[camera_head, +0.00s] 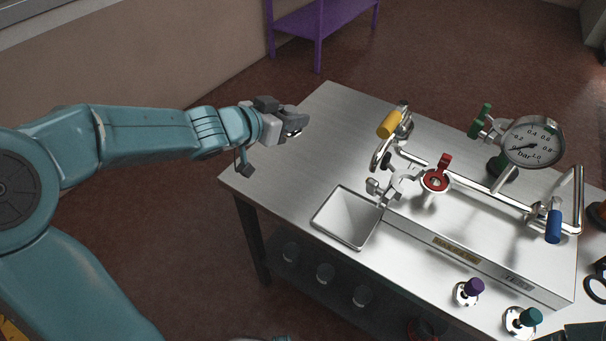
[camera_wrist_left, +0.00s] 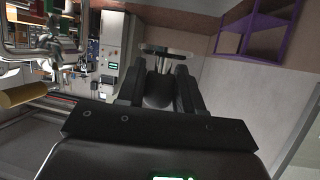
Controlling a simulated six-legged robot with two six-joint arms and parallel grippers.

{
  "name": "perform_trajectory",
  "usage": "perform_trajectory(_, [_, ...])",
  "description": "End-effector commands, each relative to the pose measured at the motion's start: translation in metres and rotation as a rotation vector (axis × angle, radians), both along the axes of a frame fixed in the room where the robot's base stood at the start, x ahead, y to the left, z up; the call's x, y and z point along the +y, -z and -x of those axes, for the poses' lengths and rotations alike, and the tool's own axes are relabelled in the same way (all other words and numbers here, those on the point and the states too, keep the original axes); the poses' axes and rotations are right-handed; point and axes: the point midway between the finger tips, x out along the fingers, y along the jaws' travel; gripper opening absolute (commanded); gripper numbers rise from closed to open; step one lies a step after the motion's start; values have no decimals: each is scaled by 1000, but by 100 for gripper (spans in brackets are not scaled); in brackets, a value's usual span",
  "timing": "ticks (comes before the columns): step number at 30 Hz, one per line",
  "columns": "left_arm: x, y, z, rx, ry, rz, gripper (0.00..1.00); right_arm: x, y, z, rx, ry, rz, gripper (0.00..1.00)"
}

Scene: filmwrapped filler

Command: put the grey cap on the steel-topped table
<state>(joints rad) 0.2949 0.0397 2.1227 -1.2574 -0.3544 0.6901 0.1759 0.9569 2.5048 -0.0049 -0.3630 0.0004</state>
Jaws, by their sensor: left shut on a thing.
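My left gripper (camera_head: 291,122) reaches in from the left, over the far left part of the steel-topped table (camera_head: 285,170). In the left wrist view its two fingers (camera_wrist_left: 162,85) are shut on a dark grey, rounded thing, which I take to be the grey cap (camera_wrist_left: 158,93). A pale disc-like rim shows beyond the fingertips there. In the head view the gripper mostly hides the cap, and I cannot tell its exact height above the steel. My right gripper is in neither view.
A square steel funnel or bin (camera_head: 347,217) sits at the table's front edge. Pipework with a yellow handle (camera_head: 389,124), red valve (camera_head: 436,178) and pressure gauge (camera_head: 533,142) fills the right side. Purple (camera_head: 474,286) and teal (camera_head: 531,317) caps stand in front. The table's left end is bare.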

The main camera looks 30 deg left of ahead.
Motion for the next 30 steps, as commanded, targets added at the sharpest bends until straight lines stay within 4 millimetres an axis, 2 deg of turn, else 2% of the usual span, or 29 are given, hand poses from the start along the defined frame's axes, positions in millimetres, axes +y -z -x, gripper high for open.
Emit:
perform_trajectory(1, [1, 31, 0, 2, -1, 1, 1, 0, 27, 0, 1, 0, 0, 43])
perform_trajectory(6, [3, 80, 1, 2, -3, 1, 1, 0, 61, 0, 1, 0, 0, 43])
perform_trajectory(9, [4, 101, 1, 1, -3, 2, 1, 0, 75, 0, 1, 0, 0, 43])
perform_trajectory(12, [5, 114, 1, 0, -4, 0, 1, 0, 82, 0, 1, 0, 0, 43])
perform_trajectory(17, [6, 123, 1, -1, -4, 0, 1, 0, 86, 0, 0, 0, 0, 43])
perform_trajectory(24, [5, 161, 1, 1, -4, 0, 1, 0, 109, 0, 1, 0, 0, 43])
perform_trajectory(30, [5, 160, 1, -1, -4, 0, 1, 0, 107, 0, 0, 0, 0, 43])
